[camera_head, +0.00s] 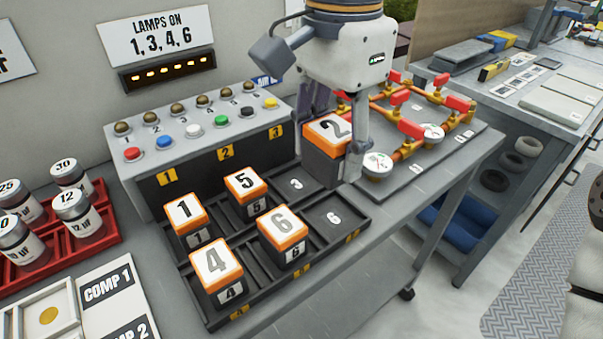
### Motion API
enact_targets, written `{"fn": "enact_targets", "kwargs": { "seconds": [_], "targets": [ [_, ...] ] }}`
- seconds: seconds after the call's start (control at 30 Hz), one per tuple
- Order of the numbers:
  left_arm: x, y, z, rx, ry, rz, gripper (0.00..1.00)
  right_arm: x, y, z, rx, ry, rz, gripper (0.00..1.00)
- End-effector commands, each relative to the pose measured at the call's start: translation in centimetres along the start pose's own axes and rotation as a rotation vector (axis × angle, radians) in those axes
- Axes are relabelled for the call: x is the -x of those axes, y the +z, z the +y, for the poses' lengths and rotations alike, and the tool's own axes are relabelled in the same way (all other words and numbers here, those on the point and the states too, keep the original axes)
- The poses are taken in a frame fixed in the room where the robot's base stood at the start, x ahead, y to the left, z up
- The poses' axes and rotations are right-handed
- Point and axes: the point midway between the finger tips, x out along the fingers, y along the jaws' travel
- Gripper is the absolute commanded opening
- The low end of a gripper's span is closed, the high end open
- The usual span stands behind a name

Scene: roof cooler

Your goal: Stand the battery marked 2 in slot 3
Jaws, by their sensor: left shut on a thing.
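The battery marked 2 (322,168), dark with an orange and white top, is upright in my left gripper (335,135). The gripper's fingers are shut on its sides. The battery is just right of slot 3 (296,184), the empty right-hand slot in the back row of the dark rack (275,262). I cannot tell whether its base is clear of the surface. The batteries marked 1 (185,213) and 5 (246,188) stand in the back row, and those marked 4 (216,265) and 6 (283,230) in the front row. My right gripper is not in view.
The front right slot (332,218) is empty. A grey button box (205,165) stands behind the rack. Orange pipes with red valve handles and round gauges (378,166) are close to the right of the gripper. A red tray of cans (100,238) stands at left.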

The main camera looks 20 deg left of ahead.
Motion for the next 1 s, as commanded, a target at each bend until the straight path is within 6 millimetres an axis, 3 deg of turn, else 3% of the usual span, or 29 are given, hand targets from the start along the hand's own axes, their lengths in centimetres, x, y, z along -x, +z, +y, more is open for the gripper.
{"fn": "enact_targets", "kwargs": {
  "seconds": [0.03,0.2,0.4,0.57,0.7,1.0],
  "targets": [
    [-1.6,-0.5,-1.6,0.004,0.016,-0.013,0.07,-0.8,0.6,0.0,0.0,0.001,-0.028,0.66],
    [-4.4,-1.9,-6.8,0.005,0.017,-0.015,0.07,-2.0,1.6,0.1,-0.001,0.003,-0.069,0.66],
    [-8.0,-2.6,-9.7,0.0,0.01,-0.01,0.07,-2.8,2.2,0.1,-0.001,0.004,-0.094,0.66],
    [-10.0,-2.9,-11.2,0.0,0.011,-0.009,0.07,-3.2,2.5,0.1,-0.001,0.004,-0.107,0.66],
    [-12.1,-2.8,-11.0,-0.002,0.007,-0.006,0.07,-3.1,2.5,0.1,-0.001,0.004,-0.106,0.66],
    [-12.3,-2.9,-11.0,-0.001,0.004,-0.003,0.07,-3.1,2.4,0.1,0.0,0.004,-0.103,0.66]
  ]
}}
